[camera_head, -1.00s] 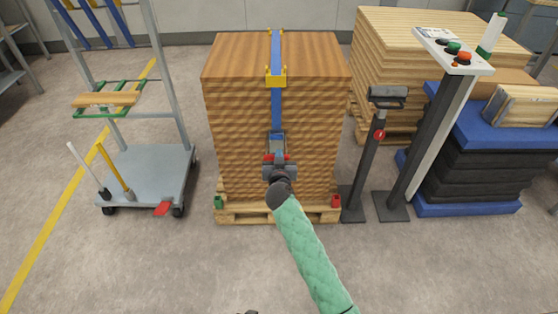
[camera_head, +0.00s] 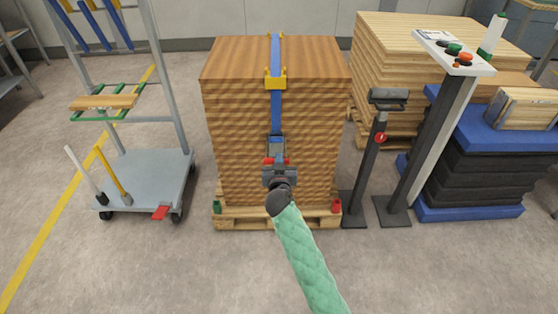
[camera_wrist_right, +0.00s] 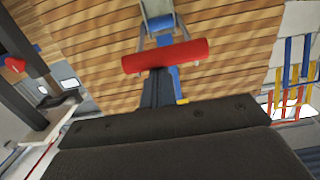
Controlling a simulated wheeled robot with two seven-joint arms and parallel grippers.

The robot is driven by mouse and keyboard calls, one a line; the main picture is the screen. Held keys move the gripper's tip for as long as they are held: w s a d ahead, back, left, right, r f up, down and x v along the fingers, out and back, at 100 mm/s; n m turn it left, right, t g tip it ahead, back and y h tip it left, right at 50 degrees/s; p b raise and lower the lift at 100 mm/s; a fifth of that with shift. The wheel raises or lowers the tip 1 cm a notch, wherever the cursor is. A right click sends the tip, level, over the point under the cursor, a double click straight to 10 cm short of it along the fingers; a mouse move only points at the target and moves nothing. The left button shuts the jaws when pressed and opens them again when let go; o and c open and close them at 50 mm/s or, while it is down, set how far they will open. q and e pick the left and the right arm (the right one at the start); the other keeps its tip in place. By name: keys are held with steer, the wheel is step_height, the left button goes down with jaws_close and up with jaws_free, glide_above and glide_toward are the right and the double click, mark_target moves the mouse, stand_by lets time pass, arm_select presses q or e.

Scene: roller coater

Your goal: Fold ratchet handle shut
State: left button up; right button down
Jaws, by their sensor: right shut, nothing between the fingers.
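The ratchet (camera_head: 276,148) is a grey metal frame on the blue strap (camera_head: 277,108), on the front face of the wooden stack (camera_head: 235,140). Its red handle grip (camera_head: 267,161) sticks out at the lower end of the frame. In the right wrist view the red grip (camera_wrist_right: 165,56) lies crosswise below the grey ratchet frame (camera_wrist_right: 157,14). My right gripper (camera_head: 277,171) is shut and empty, just below and in front of the red grip. Its dark fingers (camera_wrist_right: 157,90) point up toward the grip; I cannot tell whether they touch it. My left gripper is not in view.
The stack stands on a pallet (camera_head: 248,212). Yellow corner guards (camera_head: 275,79) sit under the strap at the top edge. A grey cart (camera_head: 145,175) stands at left. A dark post (camera_head: 367,160) and a control pedestal (camera_head: 430,140) stand close at right. The floor in front is clear.

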steer(key=s, duration=0.7)
steer(key=shift+s+r, duration=0.2)
steer(key=shift+s, duration=0.2)
steer(key=shift+w, duration=0.1)
